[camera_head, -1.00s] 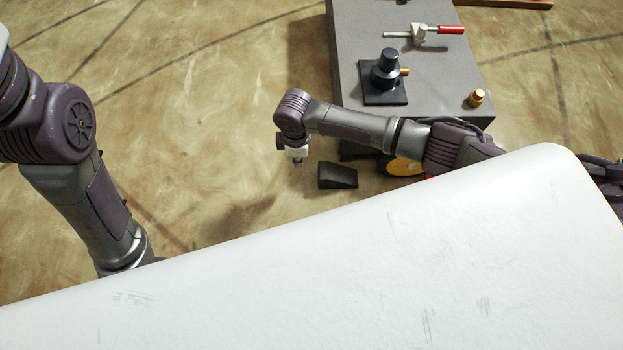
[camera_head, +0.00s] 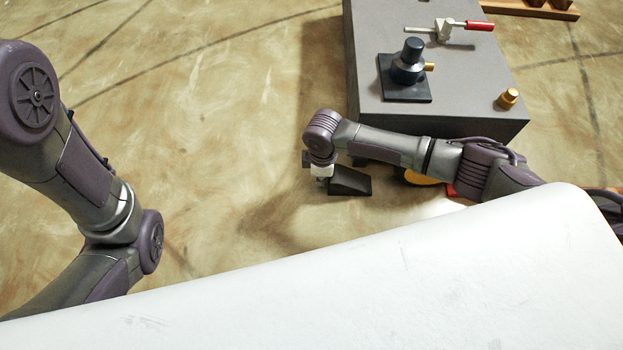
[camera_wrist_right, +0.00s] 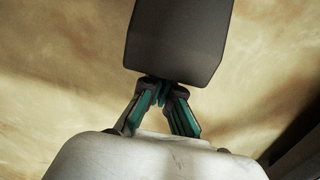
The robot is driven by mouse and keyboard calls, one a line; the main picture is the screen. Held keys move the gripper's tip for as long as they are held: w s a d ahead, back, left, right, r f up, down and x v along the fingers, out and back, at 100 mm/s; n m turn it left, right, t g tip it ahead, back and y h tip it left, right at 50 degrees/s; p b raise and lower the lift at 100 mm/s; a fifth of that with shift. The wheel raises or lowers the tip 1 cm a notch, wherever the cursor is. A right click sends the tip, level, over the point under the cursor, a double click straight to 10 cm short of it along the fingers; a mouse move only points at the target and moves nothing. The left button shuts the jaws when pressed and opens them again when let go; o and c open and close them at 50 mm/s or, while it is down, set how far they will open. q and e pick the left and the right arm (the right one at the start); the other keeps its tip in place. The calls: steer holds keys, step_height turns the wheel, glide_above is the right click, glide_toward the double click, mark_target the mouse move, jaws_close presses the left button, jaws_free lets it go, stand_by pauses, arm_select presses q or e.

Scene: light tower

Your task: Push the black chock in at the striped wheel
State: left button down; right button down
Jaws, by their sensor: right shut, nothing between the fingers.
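The black chock (camera_head: 350,183) is a dark wedge on the floor, left of the yellow wheel (camera_head: 420,179). The wheel is mostly hidden behind my right arm, and I cannot make out its stripes. A gap of floor shows between chock and wheel. My right gripper (camera_head: 322,172) is low at the chock's left end, shut and empty. In the right wrist view the shut fingertips (camera_wrist_right: 160,93) are right at the edge of the dark chock (camera_wrist_right: 180,40); I cannot tell whether they touch. My left gripper is out of sight; only left arm links show.
The grey cart (camera_head: 460,85) stands behind my right arm. On it are a black valve-like fitting (camera_head: 408,65), a red-handled clamp (camera_head: 455,30) and a brass knob (camera_head: 508,98). My white body panel covers the front. Floor left of the chock is clear.

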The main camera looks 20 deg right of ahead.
mark_target(350, 178)
steer(key=shift+d, duration=0.15)
steer(key=shift+r, duration=0.1)
steer(key=shift+s+d+r+p, duration=0.1)
steer(key=shift+d+p, duration=0.15)
steer(key=shift+p, duration=0.15)
steer(key=d+p, duration=0.2)
steer(key=s+d+p, duration=0.1)
steer(key=d+p, duration=0.2)
steer(key=shift+s+d+r+p, duration=0.1)
steer(key=shift+s+d+p, duration=0.2)
steer(key=shift+s, duration=0.05)
steer(key=shift+d, duration=0.3)
steer(key=shift+f, duration=0.25)
steer(key=shift+s, duration=0.1)
